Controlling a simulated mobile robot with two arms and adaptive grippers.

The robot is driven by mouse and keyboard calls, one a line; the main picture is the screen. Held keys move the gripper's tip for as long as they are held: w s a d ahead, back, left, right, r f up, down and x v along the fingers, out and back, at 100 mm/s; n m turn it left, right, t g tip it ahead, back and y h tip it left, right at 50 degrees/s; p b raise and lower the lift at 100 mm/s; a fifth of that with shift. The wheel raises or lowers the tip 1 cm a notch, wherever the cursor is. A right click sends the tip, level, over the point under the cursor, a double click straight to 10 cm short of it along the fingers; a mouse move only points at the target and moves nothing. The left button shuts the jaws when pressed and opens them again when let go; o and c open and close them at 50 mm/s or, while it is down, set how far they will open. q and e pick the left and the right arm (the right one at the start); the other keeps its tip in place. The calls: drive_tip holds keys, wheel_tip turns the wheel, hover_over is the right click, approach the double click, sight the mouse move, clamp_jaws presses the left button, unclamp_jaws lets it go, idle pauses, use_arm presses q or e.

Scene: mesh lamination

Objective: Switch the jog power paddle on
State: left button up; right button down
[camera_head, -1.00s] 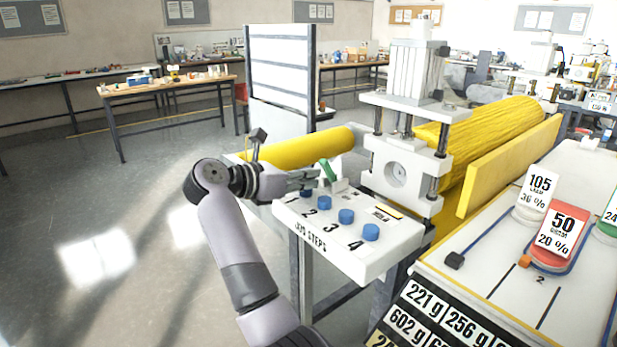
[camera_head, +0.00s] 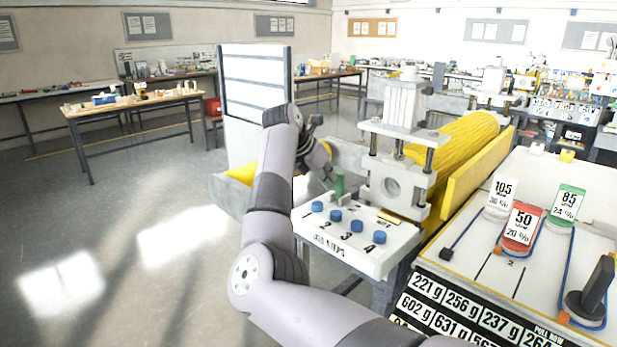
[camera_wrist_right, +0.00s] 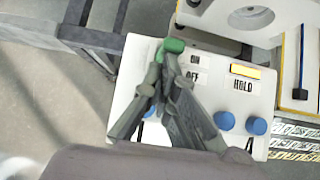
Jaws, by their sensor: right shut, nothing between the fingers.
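The green jog power paddle (camera_head: 339,184) stands nearly upright at the back of the white control box (camera_head: 358,255). In the right wrist view its green end (camera_wrist_right: 174,45) shows just beyond my fingertips, beside the ON label (camera_wrist_right: 195,59), with OFF (camera_wrist_right: 192,77) nearer to me. My right gripper (camera_wrist_right: 166,78) is shut and empty, its fingertips close to the paddle; I cannot tell whether they touch. In the head view my right forearm and wrist largely hide the gripper. My left gripper is not in view.
Several blue knobs (camera_head: 336,216) line the box front, below a HOLD label (camera_wrist_right: 243,85). The laminator press (camera_head: 392,187) stands right behind the box, with a yellow roll (camera_head: 465,140) beyond. A white weight table (camera_head: 480,262) is at right. Open floor lies left.

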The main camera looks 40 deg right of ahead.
sight(338, 172)
drive_tip(key=d+y, duration=0.1)
drive_tip(key=d+y+p, duration=0.1)
drive_tip(key=shift+d+r+y+p, duration=0.3)
drive_tip(key=shift+d, duration=0.5)
drive_tip(key=shift+w+d, duration=0.1)
drive_tip(key=shift+d, duration=0.05)
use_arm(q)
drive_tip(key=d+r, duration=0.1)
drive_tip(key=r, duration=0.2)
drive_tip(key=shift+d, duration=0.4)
use_arm(e)
drive_tip(key=shift+d, duration=0.3)
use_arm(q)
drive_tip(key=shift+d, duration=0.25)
use_arm(e)
drive_tip(key=shift+r, duration=0.15)
